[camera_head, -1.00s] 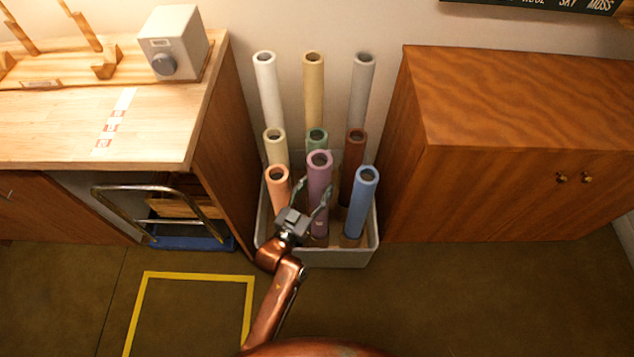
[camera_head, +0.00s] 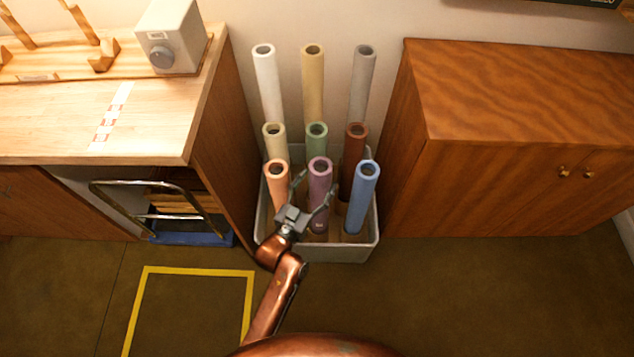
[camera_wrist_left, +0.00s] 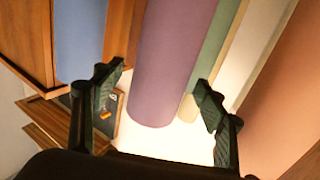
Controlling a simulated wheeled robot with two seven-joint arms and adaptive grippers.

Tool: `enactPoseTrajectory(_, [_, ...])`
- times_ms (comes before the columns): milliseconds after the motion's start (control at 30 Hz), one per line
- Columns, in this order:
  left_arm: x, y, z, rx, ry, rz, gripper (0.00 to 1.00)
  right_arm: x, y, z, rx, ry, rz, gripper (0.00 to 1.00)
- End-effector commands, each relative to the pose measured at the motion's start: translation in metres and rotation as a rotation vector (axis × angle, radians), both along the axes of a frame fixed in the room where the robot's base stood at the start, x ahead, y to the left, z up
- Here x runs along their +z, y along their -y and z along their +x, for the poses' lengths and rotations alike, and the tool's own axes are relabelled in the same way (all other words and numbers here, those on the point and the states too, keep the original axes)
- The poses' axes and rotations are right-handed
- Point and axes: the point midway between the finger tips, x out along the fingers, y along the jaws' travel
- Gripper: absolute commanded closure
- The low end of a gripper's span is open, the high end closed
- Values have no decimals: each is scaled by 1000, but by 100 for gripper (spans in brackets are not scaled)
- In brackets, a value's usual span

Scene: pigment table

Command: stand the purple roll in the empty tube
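The purple roll (camera_head: 319,185) stands nearly upright in the front middle of the grey bin, between the orange roll (camera_head: 276,180) and the blue roll (camera_head: 362,195). Its top is about level with theirs. My left gripper (camera_head: 320,188) has its fingers on either side of the purple roll. In the left wrist view the fingers (camera_wrist_left: 162,85) are spread, with gaps between them and the purple roll (camera_wrist_left: 165,70), whose lower end shows. I cannot make out the tube around its lower end. My right gripper is not in view.
The grey bin (camera_head: 340,254) also holds several other rolls behind. A wooden cabinet (camera_head: 500,190) stands close on the right and a workbench (camera_head: 225,140) on the left. Yellow tape (camera_head: 200,271) marks the floor in front, which is clear.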

Motion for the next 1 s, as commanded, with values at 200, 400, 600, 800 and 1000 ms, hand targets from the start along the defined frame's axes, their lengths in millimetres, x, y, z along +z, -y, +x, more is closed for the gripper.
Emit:
enactPoseTrajectory(200, [-1, 0, 0, 0, -2, 1, 30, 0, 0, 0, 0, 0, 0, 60])
enactPoseTrajectory(400, [-4, -5, -8, 1, -7, 2, 30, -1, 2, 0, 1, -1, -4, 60])
enactPoseTrajectory(600, [-4, -22, -40, 1, -6, 4, 30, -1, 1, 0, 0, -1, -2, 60])
enactPoseTrajectory(800, [-3, -40, -77, 0, -3, 3, 30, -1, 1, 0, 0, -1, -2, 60])
enactPoseTrajectory(1000, [-2, -51, -101, 0, -3, 1, 30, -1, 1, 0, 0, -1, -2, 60])
